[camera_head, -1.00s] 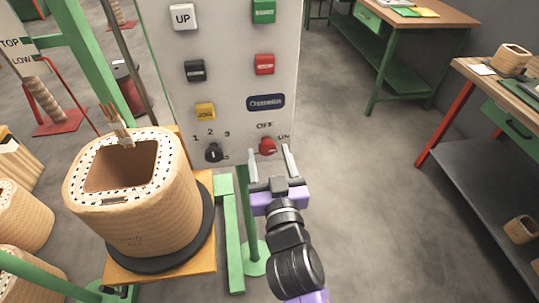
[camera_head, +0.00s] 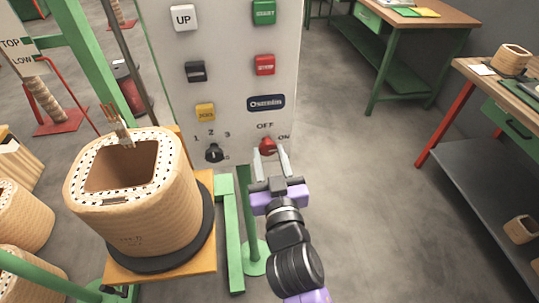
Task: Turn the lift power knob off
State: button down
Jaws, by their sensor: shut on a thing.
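The lift power knob (camera_head: 267,146) is red and sits low on the grey control panel (camera_head: 234,60), between the OFF label above it and the ON label at its upper right. My gripper (camera_head: 270,157) is in front of the panel with its two fingers on either side of the knob, shut on it. The fingertips partly cover the knob, so its exact pointing direction is hard to read.
A black selector knob (camera_head: 214,153) marked 1, 2, 3 is just left of my gripper. Open floor lies to the right, before the workbenches.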

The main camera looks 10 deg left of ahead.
jog(key=n+p, duration=0.1)
jog(key=n, duration=0.3)
jog(key=n+p, duration=0.2)
jog(key=n, duration=0.2)
jog(key=shift+r+n, duration=0.15)
jog(key=shift+n, duration=0.15)
jog(key=n+p, duration=0.2)
jog(key=n, duration=0.3)
jog(key=shift+p, duration=0.3)
jog(key=shift+n+p, duration=0.6)
jog(key=shift+n, duration=1.2)
jog(key=c, duration=0.9)
grip_release()
jog(key=shift+d, duration=0.1)
jog(key=v, duration=0.8)
